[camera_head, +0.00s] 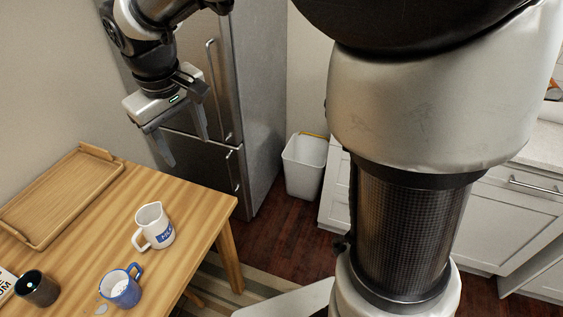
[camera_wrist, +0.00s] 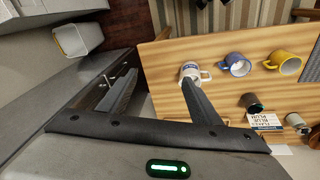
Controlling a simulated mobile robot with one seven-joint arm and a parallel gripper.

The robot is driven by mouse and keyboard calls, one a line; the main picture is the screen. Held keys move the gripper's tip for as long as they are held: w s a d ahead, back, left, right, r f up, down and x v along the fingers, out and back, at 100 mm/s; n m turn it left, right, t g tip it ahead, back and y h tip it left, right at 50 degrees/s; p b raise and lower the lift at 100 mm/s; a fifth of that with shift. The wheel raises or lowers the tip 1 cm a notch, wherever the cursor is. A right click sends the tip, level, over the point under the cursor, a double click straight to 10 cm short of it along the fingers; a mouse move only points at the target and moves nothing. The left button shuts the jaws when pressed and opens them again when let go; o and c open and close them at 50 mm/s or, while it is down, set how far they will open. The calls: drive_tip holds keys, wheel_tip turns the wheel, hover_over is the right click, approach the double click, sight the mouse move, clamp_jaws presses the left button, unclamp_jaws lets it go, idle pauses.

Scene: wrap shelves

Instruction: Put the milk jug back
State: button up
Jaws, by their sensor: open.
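The milk jug (camera_head: 155,226) is white with a blue label and stands upright on the wooden table, near its right corner. Its handle points left in the head view. In the wrist view the jug (camera_wrist: 189,69) shows near the tip of one finger, which partly covers it. My gripper (camera_head: 186,148) is open and empty, above and behind the jug, in front of the fridge. Its spread fingers also show in the wrist view (camera_wrist: 159,76). The steel fridge (camera_head: 262,90) stands behind the table with its doors shut.
A blue mug (camera_head: 120,290) and a dark cup (camera_head: 36,289) stand near the jug. A yellow mug (camera_wrist: 284,62) and a lettered box (camera_wrist: 264,122) show in the wrist view. A wooden tray (camera_head: 22,228) lies at the table's back. A white bin (camera_head: 304,168) stands beside the fridge.

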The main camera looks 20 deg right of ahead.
drive_tip(key=s+d+r+m+t, duration=0.3)
drive_tip(key=s+d+m, duration=0.3)
drive_tip(key=s+d, duration=0.9)
drive_tip(key=shift+s+d+r, duration=0.35)
drive_tip(key=shift+s+r, duration=0.2)
drive_tip(key=shift+s, duration=0.5)
